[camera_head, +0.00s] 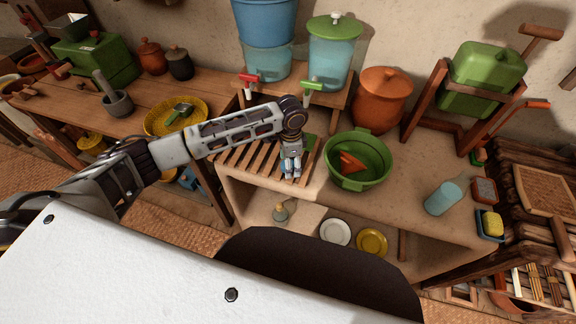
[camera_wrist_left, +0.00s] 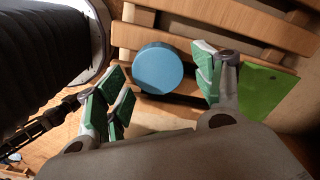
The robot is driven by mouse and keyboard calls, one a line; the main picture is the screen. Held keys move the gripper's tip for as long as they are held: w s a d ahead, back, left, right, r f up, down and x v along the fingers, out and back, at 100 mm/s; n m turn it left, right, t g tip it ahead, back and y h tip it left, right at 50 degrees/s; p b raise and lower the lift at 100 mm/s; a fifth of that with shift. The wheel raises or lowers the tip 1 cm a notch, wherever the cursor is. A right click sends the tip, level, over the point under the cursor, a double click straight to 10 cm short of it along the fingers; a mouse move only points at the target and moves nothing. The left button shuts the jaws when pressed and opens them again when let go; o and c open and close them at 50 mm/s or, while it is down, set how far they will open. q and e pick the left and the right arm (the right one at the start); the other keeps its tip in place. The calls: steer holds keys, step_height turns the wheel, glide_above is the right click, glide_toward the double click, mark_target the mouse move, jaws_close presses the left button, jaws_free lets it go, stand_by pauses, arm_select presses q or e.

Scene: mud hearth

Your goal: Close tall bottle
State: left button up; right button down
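A round blue top (camera_wrist_left: 158,68), seen from above, shows in the left wrist view over a slatted wooden rack. It may be the tall bottle's cap; its body is hidden below it. My left gripper (camera_head: 291,170) points down over the rack (camera_head: 237,160) in the head view. In the left wrist view my left gripper (camera_wrist_left: 163,95) is open, with green-padded fingers on either side of the blue top and a gap visible around it. My right gripper is out of view.
A green basin (camera_head: 357,178) with a red-orange piece inside stands close right of my left gripper. A green flat piece (camera_wrist_left: 264,90) lies beside the right finger. A yellow basket (camera_head: 160,122) is on the left table. Water dispensers (camera_head: 334,60) stand behind.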

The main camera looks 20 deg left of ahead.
arm_select(q)
steer(key=c, duration=0.7)
steer(key=shift+o, duration=0.2)
steer(key=shift+r, duration=0.1)
